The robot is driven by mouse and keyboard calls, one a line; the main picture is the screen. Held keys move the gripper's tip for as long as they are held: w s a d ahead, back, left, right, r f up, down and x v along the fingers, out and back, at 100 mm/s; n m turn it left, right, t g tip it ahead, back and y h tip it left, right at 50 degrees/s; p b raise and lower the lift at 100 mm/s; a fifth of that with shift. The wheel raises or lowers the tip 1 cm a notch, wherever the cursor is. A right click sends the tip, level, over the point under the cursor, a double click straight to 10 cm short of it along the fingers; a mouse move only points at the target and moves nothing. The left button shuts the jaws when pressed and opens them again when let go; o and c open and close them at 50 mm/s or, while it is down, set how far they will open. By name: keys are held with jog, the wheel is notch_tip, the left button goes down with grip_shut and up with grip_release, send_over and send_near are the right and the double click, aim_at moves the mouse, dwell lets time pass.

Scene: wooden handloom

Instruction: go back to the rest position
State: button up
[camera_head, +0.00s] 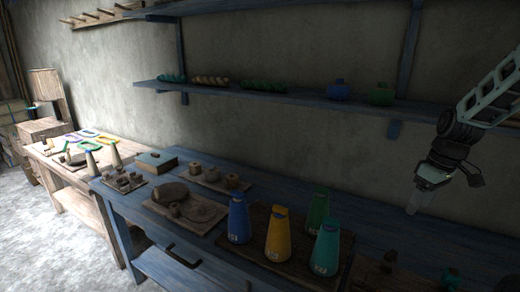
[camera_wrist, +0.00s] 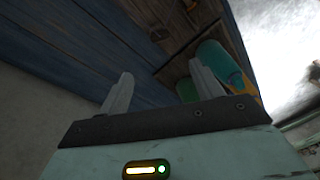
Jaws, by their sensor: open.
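My gripper (camera_head: 413,207) hangs at the right of the head view, above the blue table (camera_head: 150,215) and apart from everything on it. In the wrist view the two fingers of my gripper (camera_wrist: 150,95) stand apart with nothing between them. Beyond the fingers the wrist view shows the blue planks of the table (camera_wrist: 60,50) and a teal cone (camera_wrist: 215,62). My arm comes in from the right edge of the head view.
A blue cone (camera_head: 238,220), a yellow cone (camera_head: 278,238), a green cone (camera_head: 317,213) and a teal cone (camera_head: 325,250) stand on a dark board. A blue shelf (camera_head: 300,98) with yarn runs along the wall. A lighter wooden table (camera_head: 75,180) stands at left.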

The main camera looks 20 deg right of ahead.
jog(key=w+a+r+n+g, duration=0.1)
jog(key=a+r+n, duration=0.15)
jog(key=a, duration=2.35)
jog(key=s+a+n+h, duration=0.1)
jog(key=s+a+n, duration=0.2)
jog(key=s+a, duration=1.3)
jog(key=shift+s+a+r, duration=0.3)
jog(key=shift+a+r, duration=0.15)
jog(key=shift+a, duration=0.15)
